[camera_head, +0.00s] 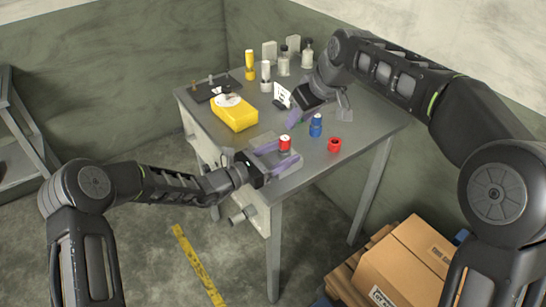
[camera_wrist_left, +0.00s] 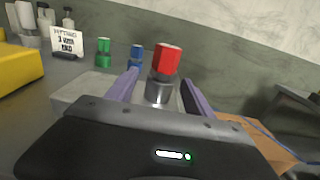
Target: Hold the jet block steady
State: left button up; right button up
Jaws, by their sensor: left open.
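The jet block seems to be the pale grey block (camera_head: 284,180) at the table's front edge; in the left wrist view its pale body (camera_wrist_left: 82,92) lies beyond the gripper. A red cap (camera_head: 285,143) on a metal stub stands upright on it, also seen in the left wrist view (camera_wrist_left: 167,58). My left gripper (camera_head: 277,158) is open, its purple fingers on either side of the stub; I cannot tell whether they touch the block. My right gripper (camera_head: 298,112) is low over the table behind it, its jaws partly hidden.
A blue capped part (camera_head: 316,126) and a red ring-like part (camera_head: 334,145) stand right of the block. A green part (camera_wrist_left: 104,52) shows in the wrist view. A yellow box (camera_head: 234,115), bottles (camera_head: 283,64) and a dark tray (camera_head: 208,88) occupy the back left. Cardboard boxes (camera_head: 400,270) stand on the floor.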

pick_arm(q)
jog(key=shift+x, duration=1.95)
jog(key=shift+c, duration=0.4)
grip_shut()
